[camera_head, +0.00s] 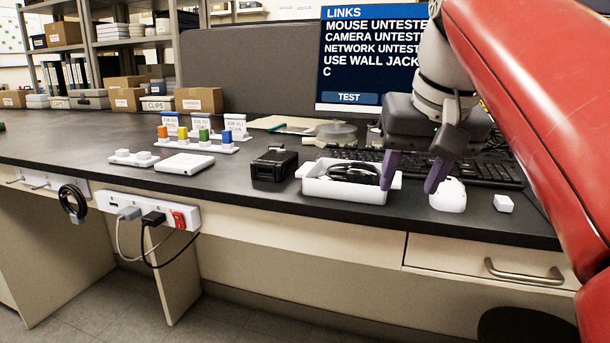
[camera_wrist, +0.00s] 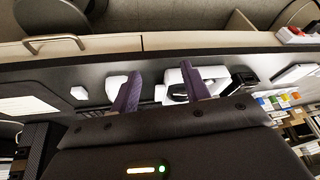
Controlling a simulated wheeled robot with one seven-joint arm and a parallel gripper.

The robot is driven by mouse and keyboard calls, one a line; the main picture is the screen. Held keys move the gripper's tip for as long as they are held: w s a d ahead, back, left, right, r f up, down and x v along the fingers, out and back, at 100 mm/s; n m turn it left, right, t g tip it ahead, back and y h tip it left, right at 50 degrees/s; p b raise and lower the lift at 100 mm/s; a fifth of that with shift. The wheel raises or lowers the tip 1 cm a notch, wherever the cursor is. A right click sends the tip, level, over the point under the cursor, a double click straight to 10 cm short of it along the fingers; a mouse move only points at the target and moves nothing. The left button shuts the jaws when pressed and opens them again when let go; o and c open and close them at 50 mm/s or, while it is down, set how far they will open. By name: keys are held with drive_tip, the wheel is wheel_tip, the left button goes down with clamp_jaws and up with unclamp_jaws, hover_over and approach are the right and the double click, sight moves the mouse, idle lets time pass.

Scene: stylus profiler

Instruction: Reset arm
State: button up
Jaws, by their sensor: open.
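My gripper (camera_head: 412,172) hangs over the right part of the dark bench (camera_head: 250,190), its two purple-grey fingers apart with nothing between them. In the wrist view my gripper (camera_wrist: 160,88) also shows spread and empty. A white tray (camera_head: 340,191) holding a coiled black cable (camera_head: 352,172) lies just left of the fingers in the head view. A white mouse (camera_head: 449,196) sits beside and partly behind the right finger. The tray also shows in the wrist view (camera_wrist: 215,73), partly hidden by a finger.
A black box (camera_head: 274,166), a white device (camera_head: 184,164) and a small white cube (camera_head: 504,203) lie on the bench. A keyboard (camera_head: 490,172) and a monitor (camera_head: 365,60) reading "TEST" stand behind.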

drive_tip(key=s+f, duration=0.3)
drive_tip(key=f, duration=0.6)
drive_tip(key=s+d+f, duration=0.1)
drive_tip(key=s+f, duration=0.3)
drive_tip(key=f, duration=0.6)
drive_tip(key=s+f, duration=0.4)
drive_tip(key=f, duration=0.5)
drive_tip(key=shift+s+d+f+t+h, duration=0.25)
drive_tip(key=shift+f+t+h, duration=0.05)
drive_tip(key=shift+f+t, duration=0.1)
